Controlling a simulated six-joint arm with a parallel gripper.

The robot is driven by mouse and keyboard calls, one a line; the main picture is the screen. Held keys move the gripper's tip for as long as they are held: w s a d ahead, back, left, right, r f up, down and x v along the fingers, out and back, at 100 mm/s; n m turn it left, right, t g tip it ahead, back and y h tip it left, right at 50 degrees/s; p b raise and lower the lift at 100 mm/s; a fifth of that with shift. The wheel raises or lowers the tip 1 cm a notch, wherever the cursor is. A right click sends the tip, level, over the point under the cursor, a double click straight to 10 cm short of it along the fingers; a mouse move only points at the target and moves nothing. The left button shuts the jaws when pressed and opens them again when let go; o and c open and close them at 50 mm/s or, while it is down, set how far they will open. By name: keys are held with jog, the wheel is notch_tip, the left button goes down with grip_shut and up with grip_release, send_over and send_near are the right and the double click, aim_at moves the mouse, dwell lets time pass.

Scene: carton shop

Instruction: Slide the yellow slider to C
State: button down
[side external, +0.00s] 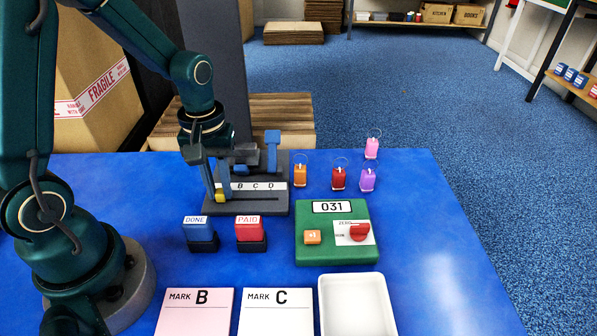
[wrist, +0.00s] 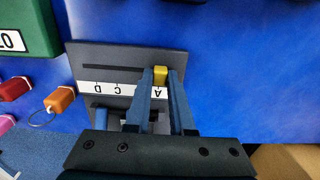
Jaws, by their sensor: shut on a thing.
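The yellow slider (side external: 220,196) sits in the front slot of a dark grey slider panel (side external: 262,207), at the left end by the A mark. My gripper (side external: 214,191) reaches down onto it from above. In the wrist view my gripper (wrist: 160,74) has its two blue fingers shut on the yellow slider (wrist: 160,72), one on each side. A white lettered strip (wrist: 120,90) shows A next to the slider, then C and D toward the left; a finger hides B there. In the side view B, C and D show and the gripper covers A.
A blue upright handle (side external: 272,140) stands at the panel's back right. Orange (side external: 300,175), red (side external: 339,179), purple and pink tags lie to the right. The DONE stamp (side external: 200,232), PAID stamp (side external: 251,231) and green counter (side external: 320,250) are in front.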

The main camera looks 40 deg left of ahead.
aim_at(254, 199)
jog(key=shift+w, duration=0.1)
jog(key=w+d, duration=0.4)
jog(key=shift+w+d, duration=0.1)
jog(key=shift+d, duration=0.05)
dwell(0.3)
jog(key=c, duration=0.8)
grip_release()
jog(key=shift+o, duration=0.2)
jog(key=shift+r, duration=2.65)
